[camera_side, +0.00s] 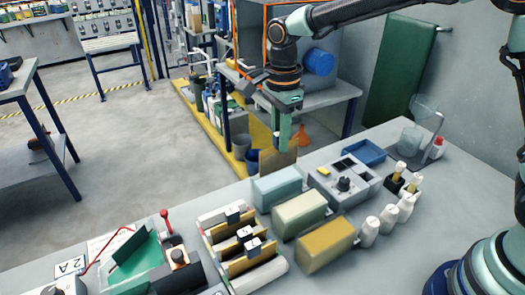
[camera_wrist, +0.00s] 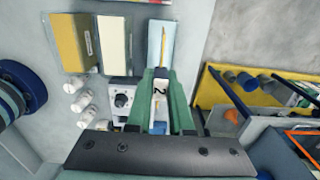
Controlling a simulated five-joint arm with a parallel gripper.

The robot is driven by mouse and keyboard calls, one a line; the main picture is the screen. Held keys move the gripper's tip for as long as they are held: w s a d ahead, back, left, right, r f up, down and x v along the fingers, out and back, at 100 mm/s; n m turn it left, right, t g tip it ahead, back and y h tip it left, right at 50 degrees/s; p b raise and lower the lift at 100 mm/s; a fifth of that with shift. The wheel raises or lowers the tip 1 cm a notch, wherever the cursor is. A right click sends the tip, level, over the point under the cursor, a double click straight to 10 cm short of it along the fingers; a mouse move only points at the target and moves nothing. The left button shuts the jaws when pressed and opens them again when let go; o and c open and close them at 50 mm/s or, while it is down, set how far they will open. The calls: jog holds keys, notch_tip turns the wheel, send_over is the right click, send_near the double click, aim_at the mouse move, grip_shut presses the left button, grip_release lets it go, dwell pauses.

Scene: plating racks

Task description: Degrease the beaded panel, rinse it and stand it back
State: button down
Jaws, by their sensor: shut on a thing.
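My gripper (camera_side: 286,138) is shut on a dark-topped clip marked 2 (camera_wrist: 159,87). A tan panel (camera_side: 279,161) hangs upright from it. In the wrist view the panel shows nearly edge-on as a thin yellowish strip (camera_wrist: 163,45) over the light blue tank. In the side view its lower edge is close to the light blue tank's (camera_side: 277,188) far side; I cannot tell whether it is in the tank. A cream tank (camera_side: 300,214) and a yellow-topped tank (camera_side: 326,244) stand in line nearer the camera. Water beads on the panel cannot be made out.
A white rack (camera_side: 272,277) holds several clipped panels to the left of the tanks. A grey control box (camera_side: 345,185), a blue tray (camera_side: 364,152) and several white bottles (camera_side: 388,218) stand to the right. A green panel and red-handled device lie at the bench's left.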

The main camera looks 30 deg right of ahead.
aim_at(279, 169)
jog(key=shift+f, duration=4.3)
jog(key=shift+f, duration=0.15)
jog(key=shift+r, duration=4.3)
jog(key=s+a, duration=0.1)
jog(key=a, duration=1.3)
jog(key=shift+s+a, duration=0.25)
jog(key=shift+s, duration=0.1)
